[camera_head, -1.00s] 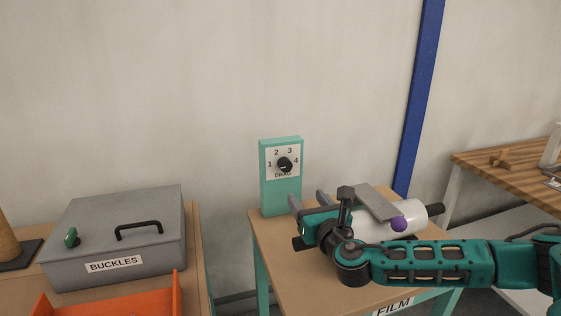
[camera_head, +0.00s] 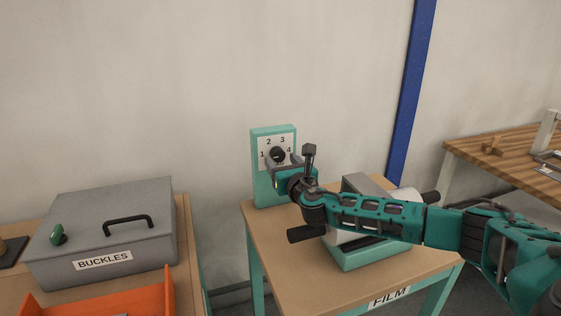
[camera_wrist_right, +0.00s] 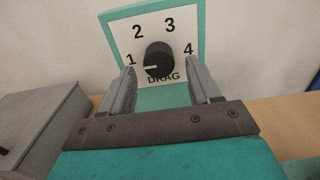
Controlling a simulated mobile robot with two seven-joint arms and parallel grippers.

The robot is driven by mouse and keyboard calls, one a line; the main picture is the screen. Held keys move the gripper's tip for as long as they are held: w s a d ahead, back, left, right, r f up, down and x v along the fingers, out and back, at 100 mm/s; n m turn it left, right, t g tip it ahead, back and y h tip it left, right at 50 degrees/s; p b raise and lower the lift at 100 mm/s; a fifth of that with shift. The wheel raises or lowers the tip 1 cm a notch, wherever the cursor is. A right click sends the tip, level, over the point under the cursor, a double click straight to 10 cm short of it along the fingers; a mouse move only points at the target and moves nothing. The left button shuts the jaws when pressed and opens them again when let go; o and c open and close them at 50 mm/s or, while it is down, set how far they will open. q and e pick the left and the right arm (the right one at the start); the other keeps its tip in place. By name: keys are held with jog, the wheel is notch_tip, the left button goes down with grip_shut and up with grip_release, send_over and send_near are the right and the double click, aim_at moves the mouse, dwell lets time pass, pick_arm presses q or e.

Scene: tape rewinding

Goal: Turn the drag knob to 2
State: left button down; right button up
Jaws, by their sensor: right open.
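The drag knob (camera_head: 277,154) is a round black knob on a white dial plate numbered 1 to 4, on a teal post (camera_head: 262,188). In the right wrist view the knob (camera_wrist_right: 158,60) has a pale pointer line facing left, toward the 1. My right gripper (camera_head: 282,166) is in front of the dial, just below the knob. In the right wrist view its two fingers (camera_wrist_right: 160,88) are open, one to each side below the knob, with nothing between them. I cannot tell whether either finger touches the knob. My left gripper is not in view.
My right arm passes over the FILM table (camera_head: 400,285) and hides part of a teal and white machine (camera_head: 375,254) there. A grey BUCKLES box (camera_head: 100,232) and an orange tray (camera_head: 120,303) stand at left. A wooden bench (camera_head: 500,160) is at right.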

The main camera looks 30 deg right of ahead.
jog(key=shift+w+d, duration=0.15)
jog(key=shift+w, duration=0.75)
jog(key=shift+c, duration=0.3)
jog(key=c, duration=1)
